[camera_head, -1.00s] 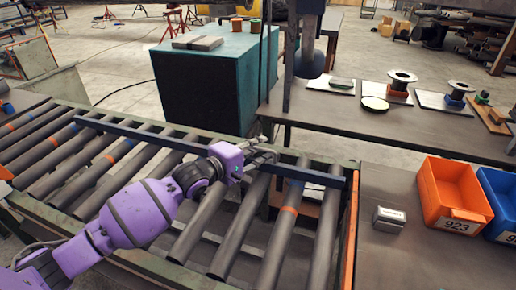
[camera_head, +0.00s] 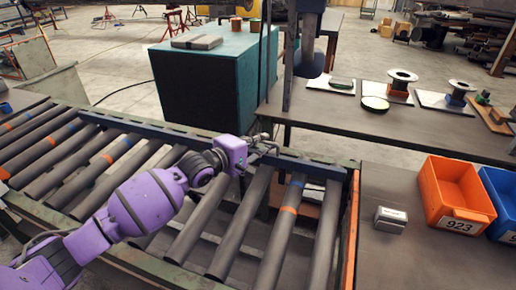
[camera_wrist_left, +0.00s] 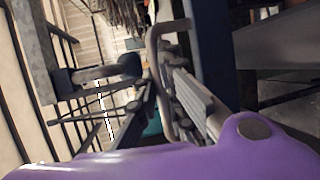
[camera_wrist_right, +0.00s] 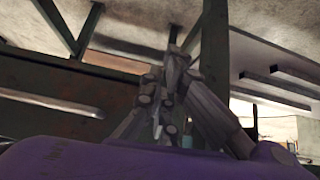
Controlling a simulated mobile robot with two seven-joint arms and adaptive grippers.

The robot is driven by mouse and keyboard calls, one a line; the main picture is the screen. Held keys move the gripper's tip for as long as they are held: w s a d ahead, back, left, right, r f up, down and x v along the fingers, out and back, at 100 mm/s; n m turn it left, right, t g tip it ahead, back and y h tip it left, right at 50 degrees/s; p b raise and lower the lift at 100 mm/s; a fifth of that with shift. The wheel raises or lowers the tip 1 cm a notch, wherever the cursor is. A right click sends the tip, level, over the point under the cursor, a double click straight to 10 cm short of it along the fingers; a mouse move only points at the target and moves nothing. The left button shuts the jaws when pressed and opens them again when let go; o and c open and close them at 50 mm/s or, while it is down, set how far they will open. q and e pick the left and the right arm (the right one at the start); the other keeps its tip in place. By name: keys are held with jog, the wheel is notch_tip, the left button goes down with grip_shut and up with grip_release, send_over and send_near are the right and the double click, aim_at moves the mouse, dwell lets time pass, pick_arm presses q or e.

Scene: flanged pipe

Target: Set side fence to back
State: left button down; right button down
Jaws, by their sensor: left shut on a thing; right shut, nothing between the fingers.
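The side fence (camera_head: 312,167) is a long dark blue bar lying across the roller conveyor, along its far edge in the head view. My left gripper (camera_head: 262,147) is at the middle of the fence. In the left wrist view, the fingers are shut on a grey bent handle (camera_wrist_left: 154,45) beside the blue fence (camera_wrist_left: 213,50). The exact grip is partly hidden by the fingers. My right gripper (camera_wrist_right: 172,75) shows only in its own wrist view, shut and empty, with dark metal framing around it.
The conveyor's grey rollers (camera_head: 237,228) run toward me. A workbench (camera_head: 330,120) with flanged parts stands behind. On the right are an orange bin (camera_head: 445,210), a blue bin (camera_head: 500,190) and a small grey box (camera_head: 390,219). A teal cabinet (camera_head: 205,85) stands behind the conveyor.

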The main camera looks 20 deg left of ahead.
pick_arm(q)
jog(key=w+b, duration=0.1)
jog(key=w, duration=0.4)
jog(key=shift+w+d+f+b, duration=0.1)
jog(key=shift+w+f+b, duration=0.1)
jog(key=shift+w+b, duration=0.15)
jog(key=shift+w+r, duration=0.2)
jog(key=shift+w, duration=0.15)
jog(key=shift+r, duration=0.1)
jog(key=c, duration=1.9)
grip_release()
jog(key=shift+o, duration=0.2)
